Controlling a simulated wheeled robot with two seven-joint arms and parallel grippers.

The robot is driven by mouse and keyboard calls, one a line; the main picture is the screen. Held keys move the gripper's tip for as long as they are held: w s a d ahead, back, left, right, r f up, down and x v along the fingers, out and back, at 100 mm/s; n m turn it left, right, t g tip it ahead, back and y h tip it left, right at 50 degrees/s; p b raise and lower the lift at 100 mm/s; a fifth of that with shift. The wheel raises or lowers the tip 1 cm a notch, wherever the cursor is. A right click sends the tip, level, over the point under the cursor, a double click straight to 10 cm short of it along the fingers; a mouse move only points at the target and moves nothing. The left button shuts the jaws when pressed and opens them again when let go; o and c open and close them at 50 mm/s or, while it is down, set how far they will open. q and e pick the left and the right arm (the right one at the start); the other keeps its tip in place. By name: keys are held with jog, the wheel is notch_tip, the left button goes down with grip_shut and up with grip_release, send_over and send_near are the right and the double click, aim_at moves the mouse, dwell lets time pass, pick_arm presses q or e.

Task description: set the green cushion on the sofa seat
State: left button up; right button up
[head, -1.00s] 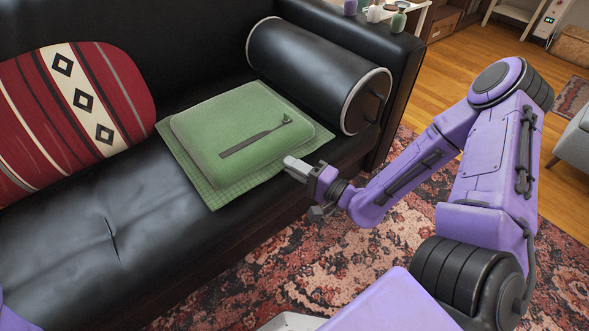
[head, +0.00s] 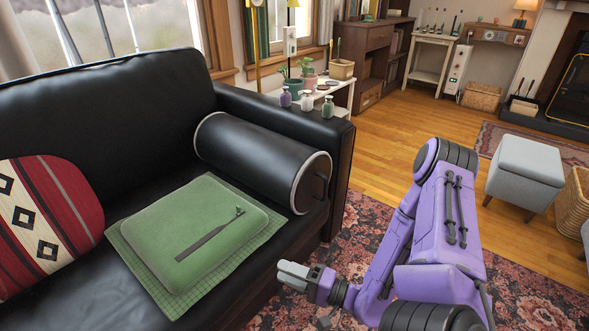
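My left gripper is not in view.
A red patterned cushion (head: 52,222) leans at the left. A grey stool (head: 525,172) stands at right. The rug (head: 350,222) and wood floor are open between.

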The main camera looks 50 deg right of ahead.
notch_tip(320, 180, down, 11)
jog(key=d+n+g+h, duration=0.2)
jog(key=n+g+h, duration=0.25)
jog(key=g, duration=0.25)
jog(key=s+a+f+n+g+h, duration=0.1)
jog(key=s+f+g+h, duration=0.1)
jog(key=s, duration=0.5)
jog(key=s+a+f+n+g+h, duration=0.1)
jog(key=s+a+f+g+h, duration=0.1)
jog(key=s+f+g, duration=0.3)
jog(key=shift+s+f+n+h, duration=0.3)
jog(key=shift+s+h, duration=0.35)
jog(key=shift+s, duration=0.5)
